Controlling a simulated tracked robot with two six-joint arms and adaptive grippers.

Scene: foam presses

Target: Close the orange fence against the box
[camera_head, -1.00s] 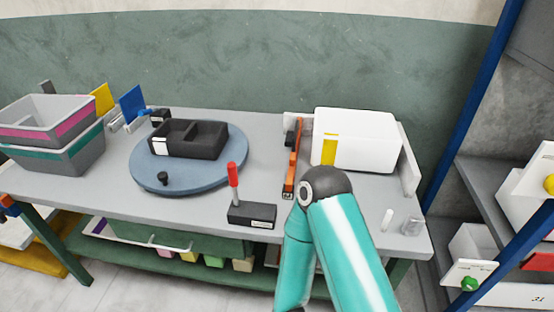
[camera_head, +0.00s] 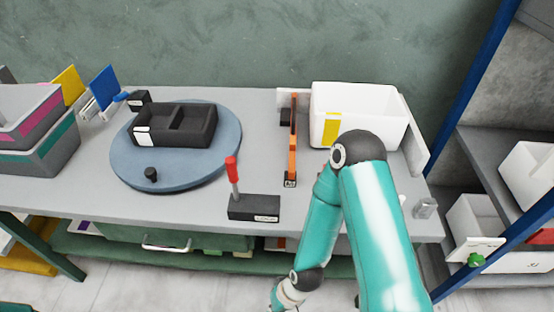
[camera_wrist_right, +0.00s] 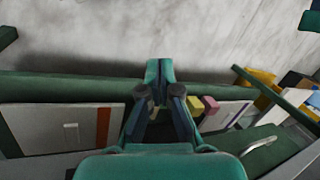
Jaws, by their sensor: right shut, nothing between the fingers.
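The orange fence (camera_head: 293,136) is a narrow upright bar standing on the grey table, just left of the white box (camera_head: 393,108). A thin gap shows between fence and box. The box has a yellow strip (camera_head: 331,130) on its front left. My right arm comes down in front of the box, hiding part of its front. Its wrist hangs below the table's front edge, low in the head view, away from the fence. In the right wrist view, my right gripper (camera_wrist_right: 160,92) is shut and empty, with neither fence nor box in sight. My left gripper is not in view.
A black block with a red-topped lever (camera_head: 254,208) stands left of the fence. A blue turntable (camera_head: 120,160) carries a black two-part tray (camera_head: 172,138). Stacked bins (camera_head: 40,150) stand at far left. A low panel (camera_head: 415,145) stands right of the box.

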